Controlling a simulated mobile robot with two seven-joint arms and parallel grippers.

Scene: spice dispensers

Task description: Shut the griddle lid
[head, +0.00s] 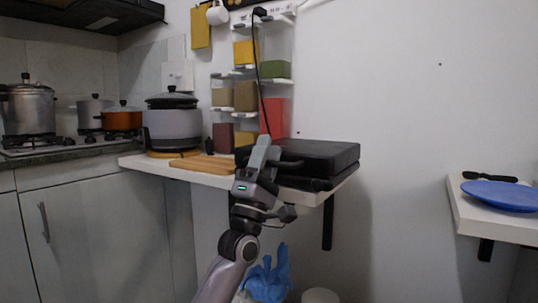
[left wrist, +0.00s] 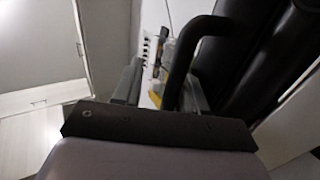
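The black griddle (head: 318,155) sits on the white wall shelf. Its lid lies flat, low over the base; I cannot tell if a small gap is left. The lid's dark handle (head: 290,163) points to the front left. My left gripper (head: 262,148) is at the griddle's front left corner, beside the handle. In the left wrist view the bent black handle (left wrist: 188,62) comes down close to the right-hand finger, and the two fingers of my left gripper (left wrist: 160,88) stand apart. I cannot tell whether they touch the handle. My right gripper is not in view.
Wooden boards (head: 205,163) and a grey cooker (head: 173,125) stand on the shelf to the left. Spice dispensers (head: 246,95) hang on the wall behind. A blue plate (head: 500,195) lies on a separate shelf at right. The space between the shelves is free.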

